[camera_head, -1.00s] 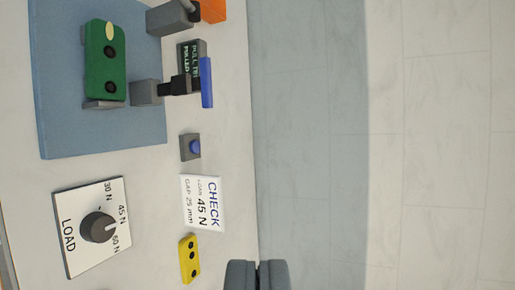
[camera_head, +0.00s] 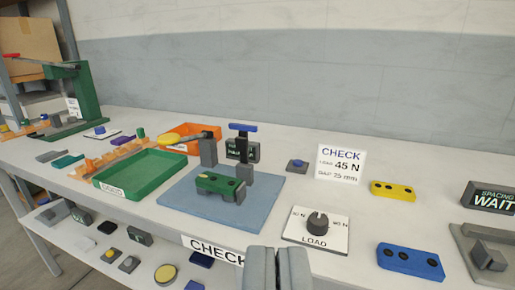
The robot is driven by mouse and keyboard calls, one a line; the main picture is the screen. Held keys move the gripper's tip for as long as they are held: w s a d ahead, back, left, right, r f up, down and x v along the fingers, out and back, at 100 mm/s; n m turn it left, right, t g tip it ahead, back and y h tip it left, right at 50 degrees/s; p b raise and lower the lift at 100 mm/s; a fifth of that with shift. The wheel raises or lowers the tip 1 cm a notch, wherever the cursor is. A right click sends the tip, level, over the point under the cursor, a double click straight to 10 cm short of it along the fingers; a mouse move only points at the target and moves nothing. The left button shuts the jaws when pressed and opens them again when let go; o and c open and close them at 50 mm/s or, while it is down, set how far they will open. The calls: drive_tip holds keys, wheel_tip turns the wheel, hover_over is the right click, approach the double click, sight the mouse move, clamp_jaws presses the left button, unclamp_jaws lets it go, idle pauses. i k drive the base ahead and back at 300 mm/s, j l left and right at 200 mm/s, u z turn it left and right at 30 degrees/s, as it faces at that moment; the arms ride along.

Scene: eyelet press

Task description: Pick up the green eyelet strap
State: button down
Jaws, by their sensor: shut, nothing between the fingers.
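The green eyelet strap (camera_head: 217,184) lies across grey supports on the blue mat (camera_head: 178,203), in the middle of the bench. It has dark holes and a pale yellow spot near one end. A grey post with a black and blue handle (camera_head: 243,127) stands just behind it. My gripper (camera_head: 278,252) is at the bottom centre of the view, shut and empty. It is apart from the strap, which lies up and to the left of it in the picture.
A green tray (camera_head: 141,173) and orange bin (camera_head: 191,136) stand left. A lower shelf holds several small parts.

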sight(224, 185)
drive_tip(key=j+z, duration=0.15)
drive_tip(key=j, duration=0.35)
drive_tip(key=j+z, duration=0.15)
drive_tip(key=j, duration=0.35)
drive_tip(key=k+j+z, duration=0.15)
drive_tip(key=j, duration=0.35)
drive_tip(key=j+z, duration=0.15)
drive_tip(key=j, duration=0.35)
drive_tip(key=k, duration=0.05)
